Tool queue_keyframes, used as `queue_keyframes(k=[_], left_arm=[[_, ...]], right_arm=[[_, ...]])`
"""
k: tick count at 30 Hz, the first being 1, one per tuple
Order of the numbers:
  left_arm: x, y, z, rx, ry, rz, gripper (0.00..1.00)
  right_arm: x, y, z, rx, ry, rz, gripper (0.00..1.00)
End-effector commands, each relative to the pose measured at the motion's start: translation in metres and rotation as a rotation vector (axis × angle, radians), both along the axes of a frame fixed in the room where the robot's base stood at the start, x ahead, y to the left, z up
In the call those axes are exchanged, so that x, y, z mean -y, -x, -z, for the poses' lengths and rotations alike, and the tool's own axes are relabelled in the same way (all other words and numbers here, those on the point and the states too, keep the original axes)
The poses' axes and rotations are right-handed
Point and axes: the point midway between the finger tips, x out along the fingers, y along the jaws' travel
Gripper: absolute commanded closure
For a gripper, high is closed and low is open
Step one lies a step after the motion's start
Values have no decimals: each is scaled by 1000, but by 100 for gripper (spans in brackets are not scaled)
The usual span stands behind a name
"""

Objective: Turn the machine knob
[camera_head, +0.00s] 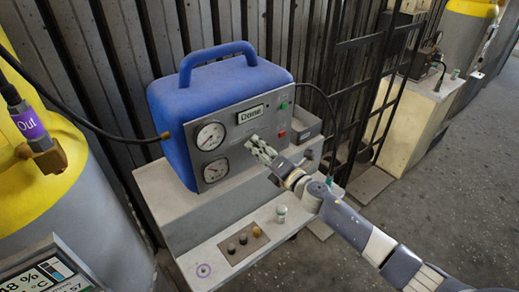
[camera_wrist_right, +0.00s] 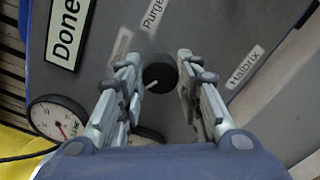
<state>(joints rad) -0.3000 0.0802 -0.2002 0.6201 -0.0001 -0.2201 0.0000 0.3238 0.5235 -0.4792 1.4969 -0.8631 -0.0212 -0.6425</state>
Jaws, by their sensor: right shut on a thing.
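The machine is a blue case with a handle (camera_head: 222,95) and a grey front panel. In the head view my right gripper (camera_head: 258,148) reaches the panel from the right, below the "Done" display (camera_head: 250,114), and hides the knob. In the right wrist view the round black knob (camera_wrist_right: 158,77) with a light pointer mark sits between the two fingertips of the right gripper (camera_wrist_right: 160,70). The fingers are closed around the knob, one on each side. My left gripper is not in view.
Two round gauges (camera_head: 210,136) are left on the panel. A green button (camera_head: 284,105) and a red one (camera_head: 281,134) are at its right. The machine stands on a grey cart (camera_head: 220,232) with small knobs. A yellow tank (camera_head: 35,190) is at left, a black metal rack (camera_head: 350,90) right.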

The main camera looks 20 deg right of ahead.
Motion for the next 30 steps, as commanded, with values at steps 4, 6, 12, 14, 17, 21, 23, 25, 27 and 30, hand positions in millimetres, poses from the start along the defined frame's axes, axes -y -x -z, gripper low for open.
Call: queue_keyframes(k=[4,6,12,14,17,21,23,25,27,30], left_arm=[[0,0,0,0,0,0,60],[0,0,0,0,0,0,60],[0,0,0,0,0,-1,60],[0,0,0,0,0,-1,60],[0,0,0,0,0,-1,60],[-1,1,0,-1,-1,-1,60],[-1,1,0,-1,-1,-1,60],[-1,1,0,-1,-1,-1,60],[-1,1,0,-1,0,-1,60],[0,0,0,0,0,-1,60]], right_arm=[[0,1,2,-2,5,-1,91],[0,1,2,-2,5,-1,91],[0,0,2,-2,3,-1,47],[0,0,1,-1,3,0,47],[0,0,1,-1,2,0,47],[1,2,1,-1,1,0,47],[2,5,1,-3,2,1,47],[5,12,2,-3,2,1,47],[8,22,2,-4,3,0,47],[14,38,3,-5,3,1,47]])
